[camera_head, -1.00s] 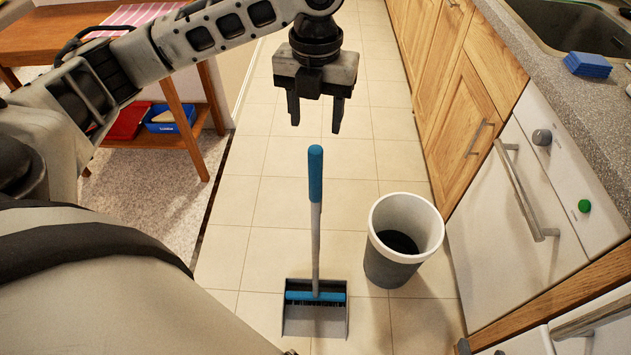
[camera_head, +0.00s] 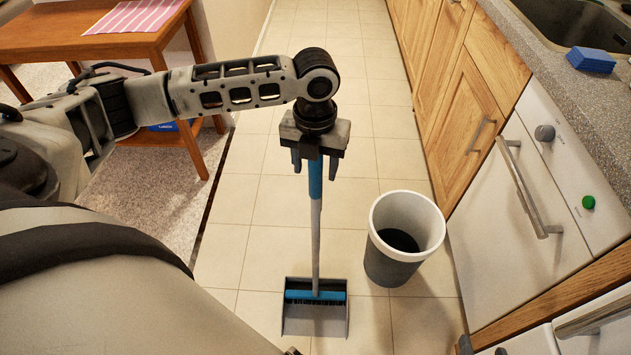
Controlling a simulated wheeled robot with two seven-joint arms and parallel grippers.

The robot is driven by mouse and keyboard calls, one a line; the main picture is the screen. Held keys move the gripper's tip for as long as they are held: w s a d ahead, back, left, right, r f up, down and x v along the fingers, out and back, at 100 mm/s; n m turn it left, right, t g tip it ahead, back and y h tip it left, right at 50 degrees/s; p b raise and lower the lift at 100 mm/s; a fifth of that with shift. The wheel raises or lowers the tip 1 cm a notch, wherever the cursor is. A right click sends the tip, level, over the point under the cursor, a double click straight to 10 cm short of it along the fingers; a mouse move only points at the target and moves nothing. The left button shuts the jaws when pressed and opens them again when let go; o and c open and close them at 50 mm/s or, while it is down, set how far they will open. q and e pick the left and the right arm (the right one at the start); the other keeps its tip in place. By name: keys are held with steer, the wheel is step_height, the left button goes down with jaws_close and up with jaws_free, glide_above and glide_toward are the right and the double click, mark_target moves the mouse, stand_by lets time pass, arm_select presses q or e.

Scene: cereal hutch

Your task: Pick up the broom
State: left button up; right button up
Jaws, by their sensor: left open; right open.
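The broom (camera_head: 316,225) stands upright, with a grey shaft and a blue handle top. Its blue-backed brush head (camera_head: 316,295) rests in a grey dustpan (camera_head: 316,322) on the tiled floor. My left gripper (camera_head: 315,168) points down over the top of the handle. Its two fingers are open, one on each side of the blue grip in the picture. The gripper body hides the handle's upper end, and I cannot tell if the fingers touch it. My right gripper is not in view.
A grey and white bin (camera_head: 402,240) stands just right of the broom. Cabinets (camera_head: 460,130) and a white appliance (camera_head: 515,220) line the right side. A wooden table (camera_head: 110,45) stands on a carpet at the left. The tiles behind the broom are clear.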

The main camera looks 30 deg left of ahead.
arm_select(q)
jaws_close()
steer(key=shift+r, duration=0.1)
